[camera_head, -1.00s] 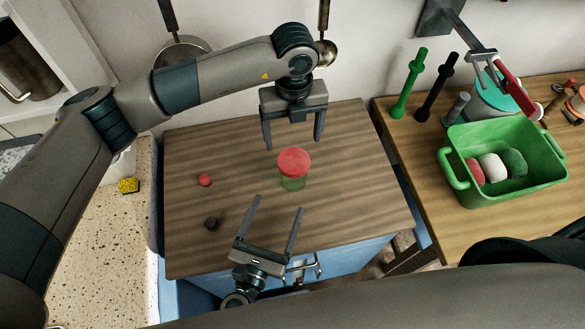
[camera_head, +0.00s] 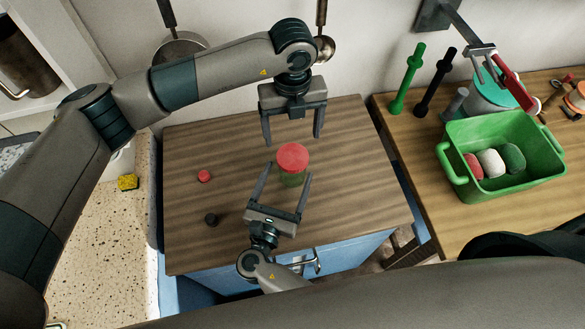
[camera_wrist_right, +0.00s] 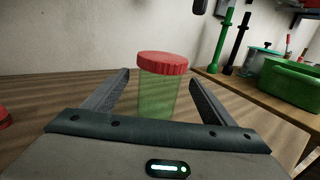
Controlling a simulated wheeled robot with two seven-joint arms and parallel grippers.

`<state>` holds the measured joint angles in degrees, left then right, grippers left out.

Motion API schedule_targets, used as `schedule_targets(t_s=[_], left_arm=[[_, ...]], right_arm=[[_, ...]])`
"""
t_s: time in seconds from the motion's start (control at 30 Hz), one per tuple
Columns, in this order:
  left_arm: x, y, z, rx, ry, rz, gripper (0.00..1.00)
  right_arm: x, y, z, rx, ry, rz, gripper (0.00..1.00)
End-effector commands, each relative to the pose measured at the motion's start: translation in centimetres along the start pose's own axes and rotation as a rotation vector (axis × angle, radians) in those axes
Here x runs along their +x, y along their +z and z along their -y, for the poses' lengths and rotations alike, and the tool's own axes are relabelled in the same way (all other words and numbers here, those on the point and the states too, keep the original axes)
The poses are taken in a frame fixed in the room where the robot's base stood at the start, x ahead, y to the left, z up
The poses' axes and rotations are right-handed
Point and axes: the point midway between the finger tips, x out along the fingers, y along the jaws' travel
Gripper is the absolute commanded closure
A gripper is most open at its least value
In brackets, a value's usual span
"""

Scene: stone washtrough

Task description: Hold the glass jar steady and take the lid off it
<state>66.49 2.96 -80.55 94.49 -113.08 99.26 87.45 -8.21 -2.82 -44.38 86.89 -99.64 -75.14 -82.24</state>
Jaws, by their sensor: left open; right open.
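The glass jar (camera_head: 291,181) is greenish and see-through and stands upright on the wooden tabletop. Its red lid (camera_head: 292,157) sits on top. In the right wrist view the jar (camera_wrist_right: 158,98) with its ridged red lid (camera_wrist_right: 162,63) stands between and beyond the fingers. My right gripper (camera_head: 288,171) is open, its fingers reaching to either side of the jar from the front, not visibly touching it. My left gripper (camera_head: 292,140) is open, pointing down just behind and above the lid, empty.
A small red knob-like object (camera_head: 204,176) and a dark one (camera_head: 211,220) lie left on the wooden table (camera_head: 350,205). A green basket (camera_head: 510,190) with several rounded objects stands on the right counter. A yellow sponge (camera_head: 128,182) lies at left. Pans hang behind.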

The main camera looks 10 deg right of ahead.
Motion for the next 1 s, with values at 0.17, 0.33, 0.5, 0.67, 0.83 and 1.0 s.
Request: schedule_targets(t_s=[0.17,0.33,0.5,0.67,0.83,1.0], left_arm=[[0.0,0.0,0.0,0.000,0.000,0.000,0.20],[0.0,0.0,0.0,0.000,0.000,0.000,0.20],[0.0,0.0,0.0,0.000,0.000,0.000,0.20],[0.0,0.0,0.0,0.000,0.000,0.000,0.20],[0.0,0.0,0.0,0.000,0.000,0.000,0.20],[0.0,0.0,0.0,0.000,0.000,0.000,0.20]], right_arm=[[3.1,0.0,0.1,-0.002,-0.001,0.003,0.22],[5.6,0.1,0.0,-0.001,-0.001,0.002,0.22],[7.4,0.0,0.1,-0.003,0.000,0.001,0.22],[8.1,0.0,0.0,-0.002,0.000,0.000,0.22],[8.3,-0.1,0.0,-0.002,0.000,-0.001,0.22],[8.2,0.0,0.0,-0.002,0.000,0.000,0.27]])
